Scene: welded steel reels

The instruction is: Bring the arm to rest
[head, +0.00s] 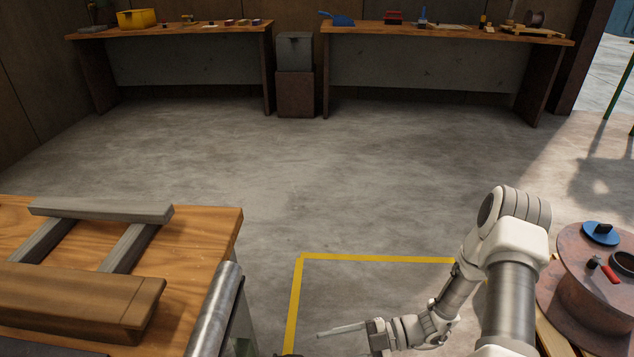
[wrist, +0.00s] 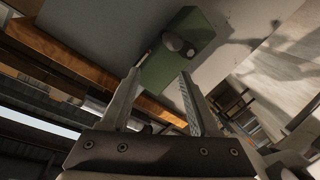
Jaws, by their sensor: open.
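My arm (head: 510,275) rises at the lower right of the head view and bends down to my gripper (head: 345,330), which points left above the floor by a yellow floor line. In the wrist view my gripper (wrist: 158,98) shows two fingers spread apart with nothing between them. Beyond the fingertips is a green box-like thing (wrist: 180,50) with a dark round part on it; it is apart from the fingers.
A wooden table (head: 205,235) with a grey frame stands at lower left, with a metal roller (head: 215,310) at its edge. A rusty reel (head: 590,290) bearing tools stands at right, close to my arm. The middle floor (head: 310,180) is clear; two workbenches (head: 440,32) (head: 180,30) stand behind.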

